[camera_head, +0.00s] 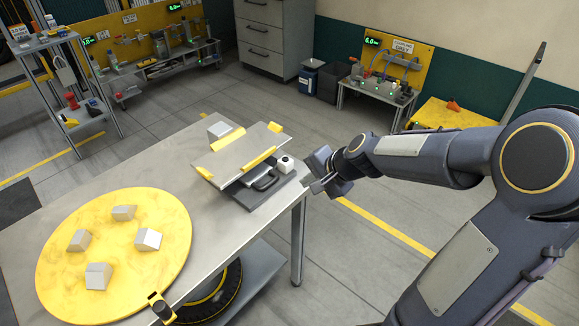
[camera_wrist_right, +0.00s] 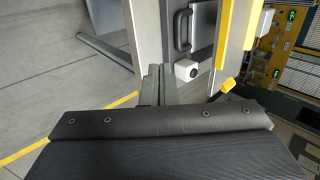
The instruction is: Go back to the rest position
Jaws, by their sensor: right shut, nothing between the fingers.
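My right gripper (camera_head: 318,184) is shut and empty, just off the right edge of the grey table (camera_head: 215,255). In the right wrist view its fingers (camera_wrist_right: 155,85) are together, close to a small white box with a dark round button (camera_wrist_right: 187,70). In the head view that box (camera_head: 285,164) stands at the table's right corner, beside a clamp fixture with a tilted grey plate (camera_head: 238,157) and yellow edge pieces. A dark handle (camera_head: 266,180) sits under the plate. A small gap appears between gripper and box. My left gripper is out of view.
A yellow round disc (camera_head: 70,270) with several grey blocks lies on the table's left. A tyre (camera_head: 222,295) sits on a lower shelf. Carts and a drawer cabinet (camera_head: 272,40) stand at the back. The floor right of the table is clear around my right arm.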

